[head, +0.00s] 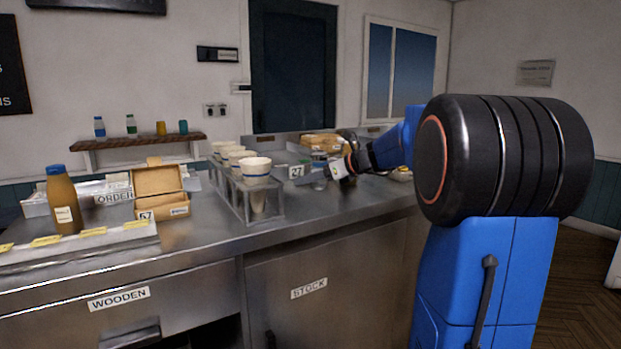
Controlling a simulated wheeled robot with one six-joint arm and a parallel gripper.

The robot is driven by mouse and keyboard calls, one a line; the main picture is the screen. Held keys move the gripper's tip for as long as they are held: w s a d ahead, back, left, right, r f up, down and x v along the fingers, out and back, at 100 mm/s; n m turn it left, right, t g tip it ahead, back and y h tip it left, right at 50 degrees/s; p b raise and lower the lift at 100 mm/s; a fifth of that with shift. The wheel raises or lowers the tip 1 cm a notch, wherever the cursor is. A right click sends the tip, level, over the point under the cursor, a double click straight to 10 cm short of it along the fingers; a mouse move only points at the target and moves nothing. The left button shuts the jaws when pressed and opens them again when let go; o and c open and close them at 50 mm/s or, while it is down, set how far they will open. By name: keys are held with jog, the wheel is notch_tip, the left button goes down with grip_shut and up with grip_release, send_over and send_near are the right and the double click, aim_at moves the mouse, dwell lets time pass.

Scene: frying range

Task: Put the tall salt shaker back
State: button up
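My gripper (338,169) is at the end of my blue and black arm, low over the steel counter (320,211). It is small in the head view, and I cannot tell whether its fingers are open or shut. A small greyish, glassy container (319,179) stands just left of the gripper, beside a tag reading 27. It could be a salt shaker, but it is too small to be sure. A darker rounded object (347,143) shows partly behind the arm. I cannot identify the tall salt shaker for certain.
A clear rack with several cups (257,172) stands left of the gripper. A cardboard box (158,179), a brown bottle with a blue cap (62,200) and a labelled ledge (80,246) are farther left. Bread-like food (322,142) lies behind. The counter front is clear.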

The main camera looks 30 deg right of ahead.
jog(key=shift+r, duration=0.1)
jog(key=shift+s+d+r, duration=0.15)
jog(key=shift+s, duration=0.05)
jog(key=v, duration=1.1)
jog(key=shift+s+d+r, duration=0.1)
jog(key=shift+s+r, duration=0.05)
jog(key=shift+s, duration=0.05)
jog(key=shift+s, duration=0.1)
